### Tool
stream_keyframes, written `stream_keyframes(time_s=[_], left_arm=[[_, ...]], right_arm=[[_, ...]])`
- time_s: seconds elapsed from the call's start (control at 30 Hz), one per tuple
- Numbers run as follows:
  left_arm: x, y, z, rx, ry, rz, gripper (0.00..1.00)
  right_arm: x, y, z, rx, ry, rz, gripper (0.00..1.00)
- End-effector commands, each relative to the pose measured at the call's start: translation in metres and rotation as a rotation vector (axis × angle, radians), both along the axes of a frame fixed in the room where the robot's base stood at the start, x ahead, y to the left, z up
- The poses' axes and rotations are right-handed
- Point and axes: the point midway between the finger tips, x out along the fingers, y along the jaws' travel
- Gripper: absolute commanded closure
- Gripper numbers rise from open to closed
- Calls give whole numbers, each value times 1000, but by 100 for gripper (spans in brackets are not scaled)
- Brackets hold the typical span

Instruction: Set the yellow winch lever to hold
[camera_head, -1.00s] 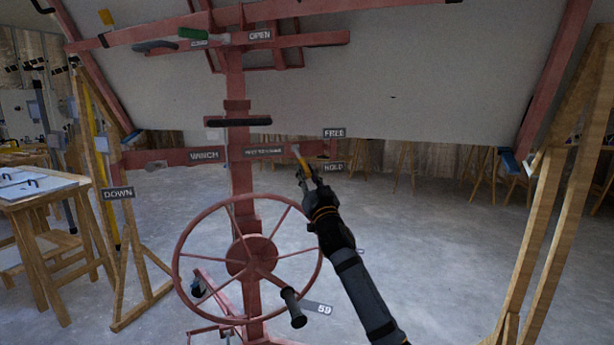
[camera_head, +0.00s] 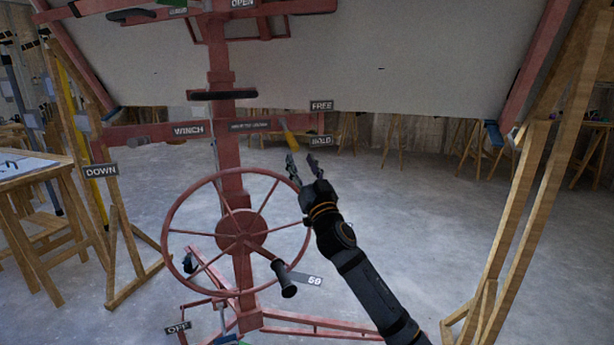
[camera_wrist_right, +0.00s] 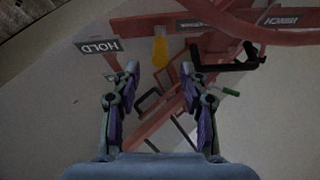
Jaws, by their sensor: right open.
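The yellow winch lever (camera_head: 287,137) sits on the red crossbar, its handle slanting down and slightly right. The HOLD sign (camera_head: 321,141) is to its lower right and the FREE sign (camera_head: 321,105) to its upper right. My right gripper (camera_head: 303,163) is open and empty, just below the lever and apart from it. In the right wrist view the lever (camera_wrist_right: 160,50) lies ahead, between the spread fingers (camera_wrist_right: 161,75), with the HOLD sign (camera_wrist_right: 99,46) to the left. My left gripper is not in view.
A red handwheel (camera_head: 240,228) with a dark crank handle stands below the crossbar on the red post. A large pale panel (camera_head: 400,65) spans the top. A wooden table (camera_head: 40,180) and trestle stand left, another wooden trestle (camera_head: 520,190) right. Open floor lies between.

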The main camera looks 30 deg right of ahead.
Motion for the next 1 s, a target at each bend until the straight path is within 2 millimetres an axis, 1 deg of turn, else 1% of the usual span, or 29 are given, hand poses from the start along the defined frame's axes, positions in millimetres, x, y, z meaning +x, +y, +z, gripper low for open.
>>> stream_keyframes(time_s=[0.03,0.1,0.2,0.3,0.43,1.0], left_arm=[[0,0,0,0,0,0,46],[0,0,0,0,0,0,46],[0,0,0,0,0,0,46],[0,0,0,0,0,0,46],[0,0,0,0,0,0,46],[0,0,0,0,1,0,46]], right_arm=[[-11,3,-7,-7,4,1,56],[-24,4,-14,-7,5,-2,56],[-38,7,-22,-4,4,-1,56],[-46,8,-25,-2,1,0,56],[-49,9,-27,1,0,0,56],[-49,9,-27,1,0,0,56]])
